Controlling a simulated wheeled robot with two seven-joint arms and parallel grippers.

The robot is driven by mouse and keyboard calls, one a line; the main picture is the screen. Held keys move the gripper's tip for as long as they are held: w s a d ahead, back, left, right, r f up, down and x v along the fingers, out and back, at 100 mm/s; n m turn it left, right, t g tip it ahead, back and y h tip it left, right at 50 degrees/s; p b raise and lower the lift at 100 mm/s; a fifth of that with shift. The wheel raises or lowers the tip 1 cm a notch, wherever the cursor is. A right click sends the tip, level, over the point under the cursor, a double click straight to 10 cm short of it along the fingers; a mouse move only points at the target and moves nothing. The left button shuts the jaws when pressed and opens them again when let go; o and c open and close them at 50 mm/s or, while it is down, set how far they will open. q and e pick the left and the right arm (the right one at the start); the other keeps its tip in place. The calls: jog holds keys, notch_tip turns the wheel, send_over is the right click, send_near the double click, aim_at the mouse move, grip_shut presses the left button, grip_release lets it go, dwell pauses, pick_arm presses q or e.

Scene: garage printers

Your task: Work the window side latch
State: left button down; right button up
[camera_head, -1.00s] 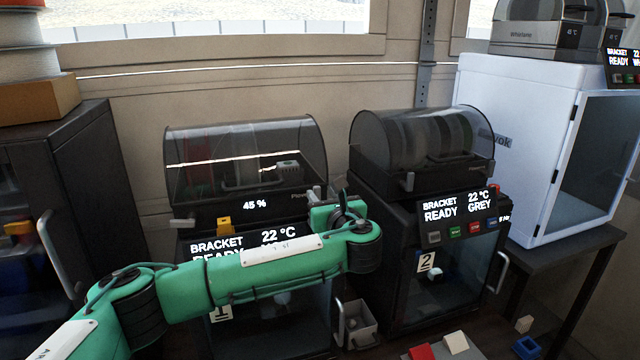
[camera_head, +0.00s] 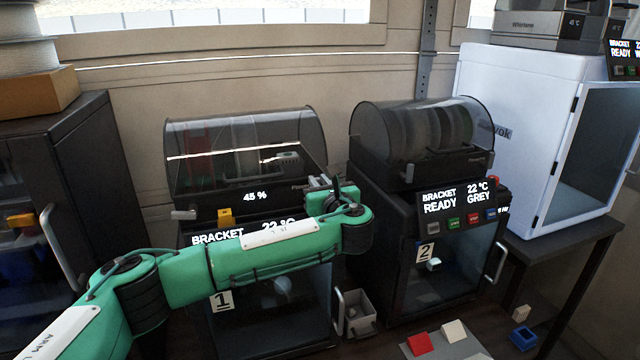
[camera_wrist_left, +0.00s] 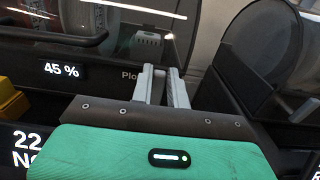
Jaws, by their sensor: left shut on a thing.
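The left printer carries a filament box with a clear, dark-tinted curved lid (camera_head: 245,140) and a 45 % display on its front. One small grey latch (camera_head: 183,214) sticks out at the box's front left. My left gripper (camera_head: 320,183) is at the box's front right corner. In the left wrist view its two grey fingers (camera_wrist_left: 164,86) are closed on a small grey piece, which looks like the latch on that side. The fingers and the green gripper body hide most of it. My right gripper is not in view.
A second printer (camera_head: 425,250) with its own filament box (camera_head: 415,140) stands close on the right. A white cabinet (camera_head: 510,130) is beyond it. A dark cabinet (camera_head: 75,160) stands at the left. A small grey bin (camera_head: 358,312) sits between the printers.

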pick_arm(q)
jog(key=shift+s+a+f+n+b, duration=0.1)
jog(key=shift+a+f+n+b, duration=0.15)
jog(key=shift+n+b, duration=0.6)
jog(key=shift+s+a+f+n+b, duration=0.1)
jog(key=shift+a+n+b, duration=0.25)
jog(key=shift+n+b, duration=0.45)
jog(key=shift+s+a+f+n+b, duration=0.1)
jog(key=shift+a+n+b, duration=0.2)
jog(key=shift+n+b, duration=0.6)
jog(key=shift+s+a+n+b, duration=0.1)
jog(key=shift+a+n+b, duration=0.2)
jog(key=shift+n+b, duration=0.5)
jog(key=shift+n, duration=0.25)
jog(key=c, duration=1.4)
grip_release()
jog(key=shift+o, duration=0.2)
